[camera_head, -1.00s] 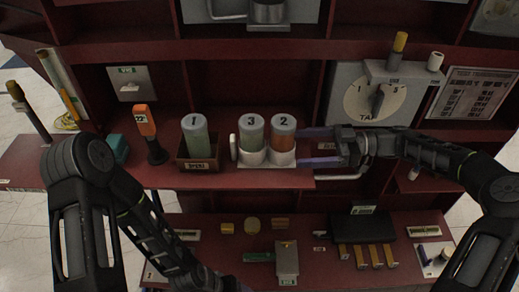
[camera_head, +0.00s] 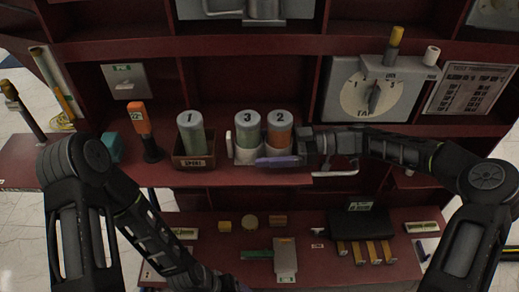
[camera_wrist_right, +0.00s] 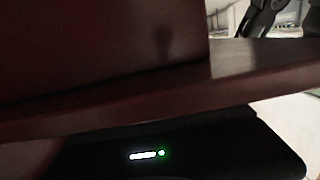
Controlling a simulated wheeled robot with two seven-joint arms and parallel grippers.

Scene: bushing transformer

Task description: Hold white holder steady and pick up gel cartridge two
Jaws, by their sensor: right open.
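Gel cartridge two (camera_head: 279,136) has an orange body and a grey cap marked 2. It stands upright in the right place of the white holder (camera_head: 244,156), on the red shelf. Cartridge three (camera_head: 247,134), greenish and marked 3, stands beside it on the left. My right gripper (camera_head: 281,149) comes in from the right and is open. Its purple near finger lies across the front of the holder's right part, below cartridge two. Its far finger is mostly hidden behind the cartridge. I cannot tell whether the fingers touch.
Cartridge one (camera_head: 191,132) stands in a brown box (camera_head: 194,163) left of the holder. An orange-handled tool (camera_head: 142,122) stands further left. A dial box (camera_head: 375,95) stands behind at right. The lower shelf (camera_head: 215,250) carries several small blocks. The right wrist view shows mostly the dark red shelf edge (camera_wrist_right: 150,100).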

